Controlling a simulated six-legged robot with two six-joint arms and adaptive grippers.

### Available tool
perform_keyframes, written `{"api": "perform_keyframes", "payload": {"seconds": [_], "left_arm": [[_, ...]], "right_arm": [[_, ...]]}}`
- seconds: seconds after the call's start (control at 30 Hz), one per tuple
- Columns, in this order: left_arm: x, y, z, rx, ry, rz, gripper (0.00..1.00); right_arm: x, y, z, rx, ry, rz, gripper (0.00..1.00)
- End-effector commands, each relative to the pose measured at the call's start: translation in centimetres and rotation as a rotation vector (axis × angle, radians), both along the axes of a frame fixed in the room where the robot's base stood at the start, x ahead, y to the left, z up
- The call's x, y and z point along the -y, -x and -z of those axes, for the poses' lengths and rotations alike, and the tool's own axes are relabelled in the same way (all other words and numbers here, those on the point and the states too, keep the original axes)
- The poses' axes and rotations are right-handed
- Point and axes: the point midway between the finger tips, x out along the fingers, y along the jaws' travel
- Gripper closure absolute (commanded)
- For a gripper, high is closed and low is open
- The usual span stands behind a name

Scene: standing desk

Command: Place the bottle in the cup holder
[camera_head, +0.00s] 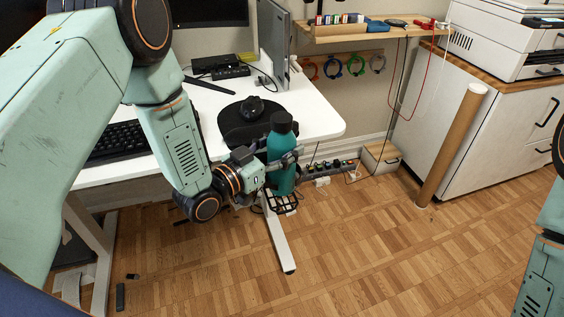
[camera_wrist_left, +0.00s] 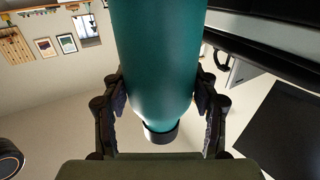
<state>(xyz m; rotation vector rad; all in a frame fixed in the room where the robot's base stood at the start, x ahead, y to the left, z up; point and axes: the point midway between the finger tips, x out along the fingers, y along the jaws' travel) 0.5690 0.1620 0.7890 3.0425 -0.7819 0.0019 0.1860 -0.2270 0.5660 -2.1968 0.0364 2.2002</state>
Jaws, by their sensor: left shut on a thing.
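The teal bottle (camera_head: 281,150) with a dark cap stands about upright off the desk's front right corner. My left gripper (camera_head: 284,162) is shut around its body. In the left wrist view the bottle (camera_wrist_left: 158,65) sits between both fingers of the gripper (camera_wrist_left: 160,100), with its dark cap end toward the palm side. The cup holder (camera_head: 283,204), a black wire frame, shows directly below the bottle near the desk leg. The bottle's base is at the holder's upper rim in the picture; I cannot tell whether it is inside. My right gripper is not in view.
The white desk (camera_head: 318,118) carries a keyboard (camera_head: 118,141) and a mouse (camera_head: 252,107) on a dark pad. A cardboard tube (camera_head: 452,145) leans by the white cabinet (camera_head: 500,130). A power strip (camera_head: 330,170) lies behind the bottle. The wooden floor in front is mostly clear.

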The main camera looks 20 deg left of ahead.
Motion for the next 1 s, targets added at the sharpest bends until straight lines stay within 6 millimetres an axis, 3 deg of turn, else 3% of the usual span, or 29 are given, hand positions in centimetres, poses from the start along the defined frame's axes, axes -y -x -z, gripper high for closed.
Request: {"api": "perform_keyframes", "payload": {"seconds": [0.33,0.77,0.8,1.0], "left_arm": [[0.0,0.0,3.5,0.005,0.002,0.0,1.0],[0.0,-0.1,3.9,0.006,0.001,0.0,1.0],[0.0,0.0,4.2,0.0,0.0,0.0,0.39],[0.0,0.0,4.1,0.0,0.0,0.0,0.22]], "right_arm": [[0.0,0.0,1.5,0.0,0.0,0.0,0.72],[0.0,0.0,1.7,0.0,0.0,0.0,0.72],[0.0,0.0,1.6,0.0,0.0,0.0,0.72],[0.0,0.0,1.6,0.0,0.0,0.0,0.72]]}}
